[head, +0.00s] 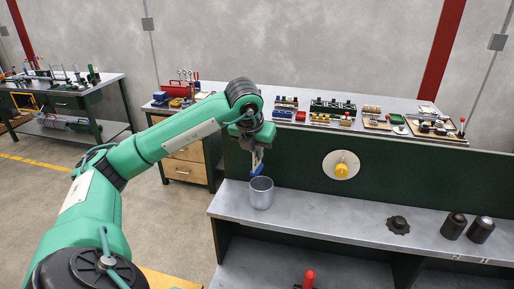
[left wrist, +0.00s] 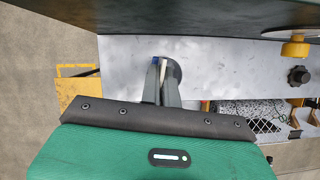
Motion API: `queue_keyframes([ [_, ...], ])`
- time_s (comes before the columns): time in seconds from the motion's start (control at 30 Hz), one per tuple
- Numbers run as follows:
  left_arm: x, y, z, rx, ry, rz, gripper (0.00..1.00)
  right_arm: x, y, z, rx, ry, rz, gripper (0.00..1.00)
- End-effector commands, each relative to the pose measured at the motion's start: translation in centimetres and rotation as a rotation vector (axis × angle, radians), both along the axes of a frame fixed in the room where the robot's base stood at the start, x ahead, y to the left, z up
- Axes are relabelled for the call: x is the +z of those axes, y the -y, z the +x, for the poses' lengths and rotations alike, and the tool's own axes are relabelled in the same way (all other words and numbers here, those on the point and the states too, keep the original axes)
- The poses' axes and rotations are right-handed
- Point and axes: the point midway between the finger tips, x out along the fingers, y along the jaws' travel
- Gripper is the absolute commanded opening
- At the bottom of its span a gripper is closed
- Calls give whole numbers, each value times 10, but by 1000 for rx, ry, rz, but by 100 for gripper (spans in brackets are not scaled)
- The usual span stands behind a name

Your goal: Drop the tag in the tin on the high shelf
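The grey metal tin (head: 261,196) stands upright and open on the high shelf (head: 300,209), near its left end. My left gripper (head: 257,160) points down just above the tin. It is shut on a tag (head: 256,171), of which a blue part shows at the tin's rim. In the left wrist view the fingers (left wrist: 160,88) are close together, with blue and white bits of the tag (left wrist: 155,60) at their tips. The tin (left wrist: 174,74) is partly hidden behind the fingers there. I cannot tell whether the tag is below the rim. My right gripper is not in view.
A dark star-shaped knob (head: 398,225) and two dark cylinders (head: 454,226) stand farther right on the shelf. A yellow knob (head: 342,169) sticks out of the green back panel. The shelf between tin and star-shaped knob is clear. A red-topped object (head: 309,278) shows below.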

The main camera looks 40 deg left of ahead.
Motion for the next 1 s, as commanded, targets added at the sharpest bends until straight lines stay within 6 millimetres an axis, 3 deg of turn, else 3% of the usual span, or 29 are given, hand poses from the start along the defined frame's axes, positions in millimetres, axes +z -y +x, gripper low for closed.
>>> queue_keyframes([
  [0.23,-1,0,0,0,1,0,0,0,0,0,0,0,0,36],
  [0.37,-1,0,0,0,1,0,26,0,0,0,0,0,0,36],
  [0.4,-1,0,0,0,1,0,28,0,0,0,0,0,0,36],
  [0.77,3,1,-1,0,1,0,28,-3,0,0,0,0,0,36],
  [1.0,31,5,-12,-1,7,-1,28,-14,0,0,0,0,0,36],
])
